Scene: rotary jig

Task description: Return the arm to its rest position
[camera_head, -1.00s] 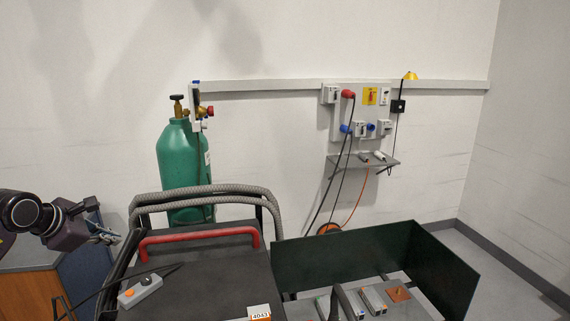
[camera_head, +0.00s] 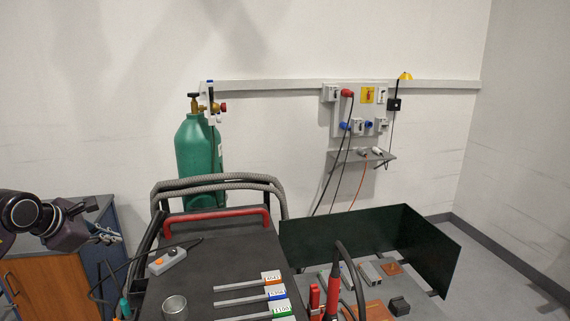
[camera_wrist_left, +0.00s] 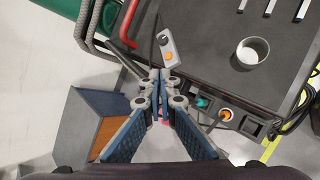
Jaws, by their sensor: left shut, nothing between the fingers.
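My left arm comes in from the left edge of the head view, and its gripper (camera_head: 108,236) is held in the air left of the dark cart top. In the left wrist view the left gripper (camera_wrist_left: 160,72) has its fingertips together with nothing between them. Its tips overlap the cart's near edge in that view, close to a grey pendant (camera_wrist_left: 168,47) with an orange button. The pendant also shows on the cart top in the head view (camera_head: 168,261). My right gripper is in neither view.
A cart (camera_head: 215,245) with a red handle (camera_head: 215,218) and grey hoses carries a metal cup (camera_head: 174,307) and several labelled rods. A green gas cylinder (camera_head: 194,148) stands behind. A dark screen (camera_head: 370,240) stands right. A wooden-fronted cabinet (camera_head: 45,281) stands left.

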